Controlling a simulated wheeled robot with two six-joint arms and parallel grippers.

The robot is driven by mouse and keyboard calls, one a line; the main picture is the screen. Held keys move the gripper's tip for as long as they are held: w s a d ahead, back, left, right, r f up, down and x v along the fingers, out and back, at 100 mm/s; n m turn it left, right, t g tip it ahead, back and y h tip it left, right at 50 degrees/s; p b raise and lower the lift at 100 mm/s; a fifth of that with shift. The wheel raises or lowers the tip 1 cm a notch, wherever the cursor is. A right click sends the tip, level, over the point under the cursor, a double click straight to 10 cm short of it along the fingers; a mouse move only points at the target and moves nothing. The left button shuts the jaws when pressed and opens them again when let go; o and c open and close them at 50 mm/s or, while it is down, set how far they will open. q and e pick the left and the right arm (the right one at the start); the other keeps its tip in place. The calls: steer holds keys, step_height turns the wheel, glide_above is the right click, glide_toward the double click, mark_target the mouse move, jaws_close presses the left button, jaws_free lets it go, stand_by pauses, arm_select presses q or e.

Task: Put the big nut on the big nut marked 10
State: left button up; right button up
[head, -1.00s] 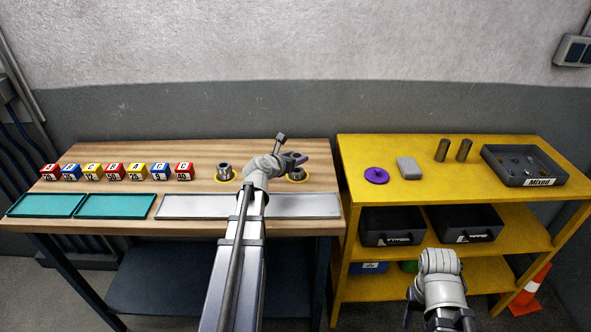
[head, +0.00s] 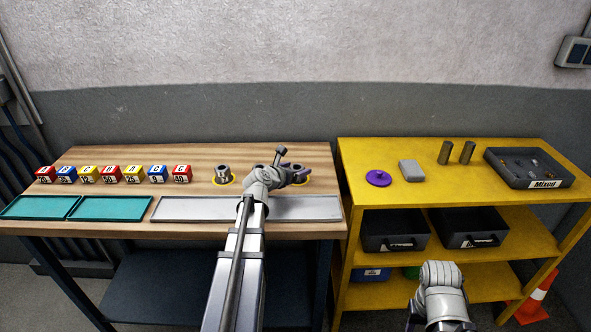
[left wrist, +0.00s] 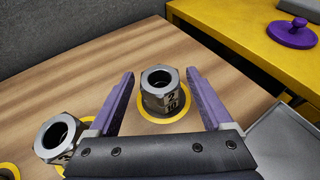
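My left gripper (head: 298,174) reaches over the right end of the wooden bench. In the left wrist view its purple fingers (left wrist: 160,76) are open and empty. Between them in the picture stands a steel hex nut (left wrist: 160,92) in a yellow ring, with dark markings that look like 2 and 10. I cannot tell whether the fingertips are level with it or above it. Another big hex nut (left wrist: 62,138) stands to its left, its marking partly hidden by the gripper. In the head view a further nut (head: 223,172) stands in a ring to the left. My right gripper is mostly hidden below its wrist.
Several coloured lettered blocks (head: 112,175) line the bench, behind teal trays (head: 110,208) and a grey tray (head: 190,209). The yellow shelf (head: 450,190) at right carries a purple knobbed disc (head: 378,178), a grey block (head: 411,170), two cylinders and a Mixed tray (head: 530,181).

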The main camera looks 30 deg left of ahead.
arm_select(q)
steer(key=shift+r+p, duration=0.3)
steer(key=p+v, duration=0.4)
steer(key=v, duration=0.8)
steer(key=shift+f, duration=0.1)
